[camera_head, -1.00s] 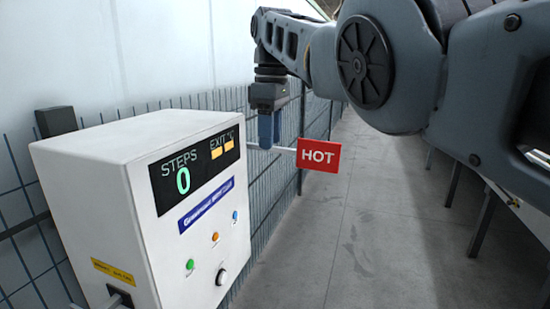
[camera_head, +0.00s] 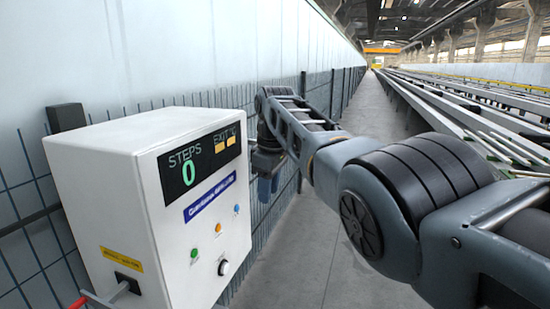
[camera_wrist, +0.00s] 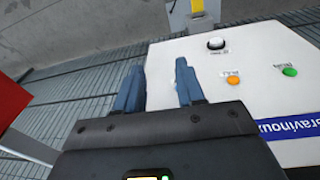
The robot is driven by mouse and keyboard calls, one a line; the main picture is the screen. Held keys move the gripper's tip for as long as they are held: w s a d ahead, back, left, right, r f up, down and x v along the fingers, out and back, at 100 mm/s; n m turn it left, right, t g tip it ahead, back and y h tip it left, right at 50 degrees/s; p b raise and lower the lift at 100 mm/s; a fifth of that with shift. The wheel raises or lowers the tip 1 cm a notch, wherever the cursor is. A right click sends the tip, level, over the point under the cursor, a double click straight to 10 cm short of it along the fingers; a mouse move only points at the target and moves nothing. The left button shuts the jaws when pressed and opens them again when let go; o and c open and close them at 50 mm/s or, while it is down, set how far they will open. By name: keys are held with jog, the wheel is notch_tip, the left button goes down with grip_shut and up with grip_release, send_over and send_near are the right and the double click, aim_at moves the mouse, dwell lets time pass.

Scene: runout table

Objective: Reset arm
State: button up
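My arm reaches forward from the right, and my gripper (camera_head: 265,190) points down just beyond the right side of the white control box (camera_head: 120,135). In the wrist view my gripper (camera_wrist: 158,85) has its two blue fingers apart with nothing between them. The box face (camera_wrist: 190,75) lies beyond and to the right of the fingers there. The box's display (camera_head: 200,163) reads STEPS 0.
A wire fence (camera_head: 25,190) runs behind the box, along the white wall (camera_head: 200,50). A red panel (camera_wrist: 10,100) shows at the wrist view's left edge. A red-ended lever (camera_head: 78,302) is at the box's lower left. Long conveyor tables (camera_head: 480,115) extend right; the grey floor (camera_head: 320,260) between is clear.

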jog(key=s+d+f+m+t+y, duration=0.1)
jog(key=s+f, duration=0.2)
jog(key=f, duration=1)
jog(key=s+d+f+m+t+y, duration=0.1)
jog(key=s+f+m+t, duration=0.15)
jog(key=f, duration=1.15)
jog(key=s+d+f+m+t, duration=0.15)
jog(key=s+d+f, duration=0.25)
jog(key=s+f, duration=0.5)
jog(key=s+d+f+m+t, duration=0.15)
jog(key=s+d+f, duration=0.25)
jog(key=s, duration=0.8)
jog(key=s+d+r+m+t+h, duration=0.15)
jog(key=s+d+r, duration=0.25)
jog(key=s, duration=0.8)
jog(key=s+d+r+m+t, duration=0.25)
jog(key=s+d+r, duration=0.2)
jog(key=s, duration=0.75)
jog(key=s+d+r+m+t, duration=0.1)
jog(key=s+d+r, duration=0.1)
jog(key=s+r, duration=0.4)
jog(key=s+d+r+m+t+h+b, duration=0.1)
jog(key=s+r, duration=0.6)
jog(key=r, duration=0.7)
jog(key=shift+d+m+t, duration=0.35)
jog(key=shift+d+t, duration=0.1)
jog(key=shift+d, duration=0.3)
